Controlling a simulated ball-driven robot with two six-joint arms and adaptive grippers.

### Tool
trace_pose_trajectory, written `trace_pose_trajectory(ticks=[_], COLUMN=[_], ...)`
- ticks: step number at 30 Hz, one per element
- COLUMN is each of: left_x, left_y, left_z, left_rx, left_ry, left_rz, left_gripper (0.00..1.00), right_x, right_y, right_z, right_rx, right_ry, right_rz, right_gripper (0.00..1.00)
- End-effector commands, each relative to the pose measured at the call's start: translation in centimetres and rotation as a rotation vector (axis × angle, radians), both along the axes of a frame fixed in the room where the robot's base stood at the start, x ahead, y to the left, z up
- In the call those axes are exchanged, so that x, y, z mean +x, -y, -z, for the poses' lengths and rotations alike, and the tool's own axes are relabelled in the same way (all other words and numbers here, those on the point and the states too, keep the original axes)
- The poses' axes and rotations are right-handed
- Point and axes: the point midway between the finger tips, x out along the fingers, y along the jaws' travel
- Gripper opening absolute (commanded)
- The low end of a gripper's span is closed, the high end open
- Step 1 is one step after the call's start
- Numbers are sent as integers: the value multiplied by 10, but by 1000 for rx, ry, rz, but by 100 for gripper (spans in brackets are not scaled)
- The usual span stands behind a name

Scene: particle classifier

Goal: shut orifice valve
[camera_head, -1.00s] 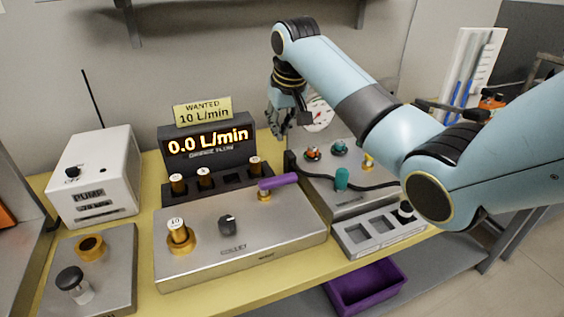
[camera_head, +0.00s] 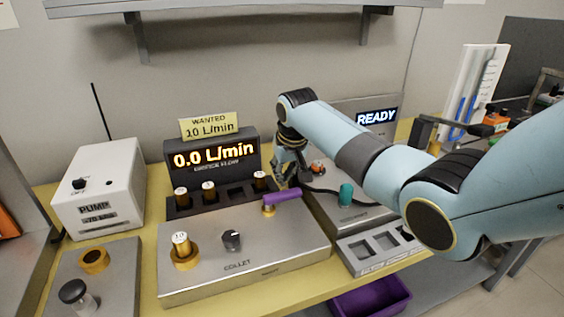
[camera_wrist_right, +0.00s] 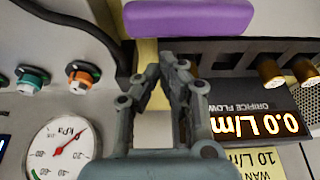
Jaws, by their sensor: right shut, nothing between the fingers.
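The valve's purple lever (camera_head: 284,195) sits on a brass pivot at the back right of the metal box marked COLLET (camera_head: 240,262). The lever points right and slightly back. In the right wrist view the lever (camera_wrist_right: 188,18) lies across the top, just beyond the fingertips, with no clear contact. My right gripper (camera_head: 284,172) is behind and above the lever in the head view. In the right wrist view my right gripper (camera_wrist_right: 168,68) is shut and empty. The orifice flow display (camera_head: 215,153) reads 0.0 L/min. My left gripper is out of view.
A WANTED 10 L/min note (camera_head: 208,126) tops the display. Brass plugs stand in the rack below it. A white pump box (camera_head: 100,185) is at left. The gauge panel (camera_wrist_right: 40,110), with coloured fittings and a black hose, stands close beside my gripper.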

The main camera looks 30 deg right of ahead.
Motion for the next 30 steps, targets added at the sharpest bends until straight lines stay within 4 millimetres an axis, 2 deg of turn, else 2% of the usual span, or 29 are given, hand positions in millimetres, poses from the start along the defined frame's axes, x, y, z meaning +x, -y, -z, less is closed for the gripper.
trace_pose_trajectory(ticks=[6, 17, 30], left_x=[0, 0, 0], left_y=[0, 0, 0], left_z=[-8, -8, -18], left_rx=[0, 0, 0], left_ry=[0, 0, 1], left_rz=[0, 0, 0], left_gripper=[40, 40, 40], right_x=[-14, -15, -19], right_y=[-3, -4, -2], right_z=[-1, 0, 0], right_rx=[0, 1, 0], right_ry=[-1, -2, -2], right_rz=[0, 1, 70], right_gripper=[0, 0, 0])
